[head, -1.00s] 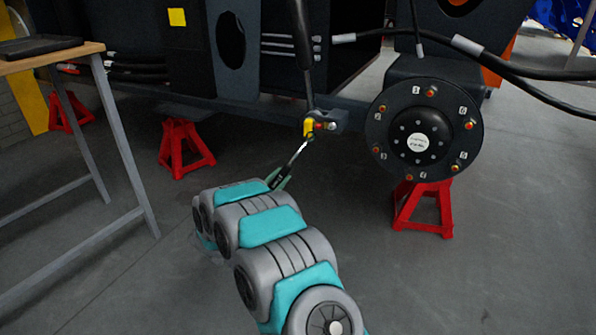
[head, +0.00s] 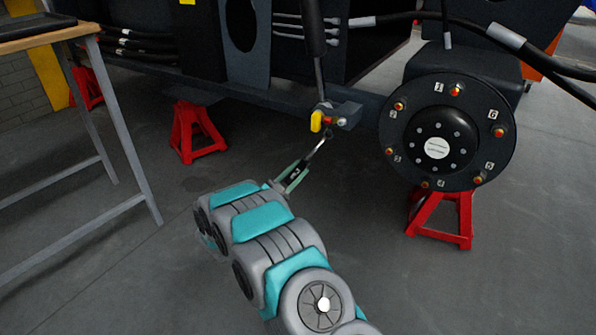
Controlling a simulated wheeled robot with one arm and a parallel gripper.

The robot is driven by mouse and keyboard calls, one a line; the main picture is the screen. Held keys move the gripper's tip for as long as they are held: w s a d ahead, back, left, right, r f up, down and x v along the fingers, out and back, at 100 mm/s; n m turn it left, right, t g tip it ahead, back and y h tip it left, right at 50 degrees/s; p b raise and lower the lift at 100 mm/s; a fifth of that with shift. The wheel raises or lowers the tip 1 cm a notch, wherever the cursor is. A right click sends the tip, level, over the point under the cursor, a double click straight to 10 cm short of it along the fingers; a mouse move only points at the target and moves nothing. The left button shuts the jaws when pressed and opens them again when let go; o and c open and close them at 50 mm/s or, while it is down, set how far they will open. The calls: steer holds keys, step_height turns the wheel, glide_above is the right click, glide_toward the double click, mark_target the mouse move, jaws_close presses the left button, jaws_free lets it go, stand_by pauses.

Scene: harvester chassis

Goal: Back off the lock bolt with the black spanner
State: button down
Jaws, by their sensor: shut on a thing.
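The spanner (head: 316,149) has a black handle and a bright metal end. My gripper (head: 292,176) is shut on its handle, and the spanner slants up and right. Its tip is just below the rod-end fitting on the chassis. This fitting has a yellow part (head: 316,121), a red-orange piece (head: 328,120) and a small bright bolt end (head: 341,122) on a dark bracket. I cannot tell which piece is the lock bolt, nor whether the spanner tip touches any of them.
A black wheel hub (head: 447,131) with numbered studs is right of the fitting, above a red stand (head: 440,219). Another red stand (head: 196,132) is left under the chassis beam. A workbench (head: 40,36) stands at far left. Hoses cross at upper right. The floor is clear.

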steer(key=shift+w+d+p, duration=0.2)
steer(key=shift+w+d, duration=0.5)
steer(key=shift+w, duration=0.3)
steer(key=shift+w+d+p, duration=0.2)
steer(key=shift+w+d, duration=0.5)
steer(key=shift+w, duration=0.3)
steer(key=shift+w+d, duration=0.35)
steer(key=shift+w, duration=0.05)
steer(key=shift+w+d, duration=0.2)
steer(key=shift+w, duration=0.1)
steer(key=shift+w+d, duration=0.1)
steer(key=shift+s+d+f+n+t+p, duration=0.2)
steer(key=shift+s+d+f+n+p, duration=0.1)
steer(key=shift+s+d+n+p, duration=0.3)
steer(key=shift+s+d+f+n+t+p, duration=0.25)
steer(key=shift+d+n, duration=0.25)
steer(key=shift+n, duration=0.3)
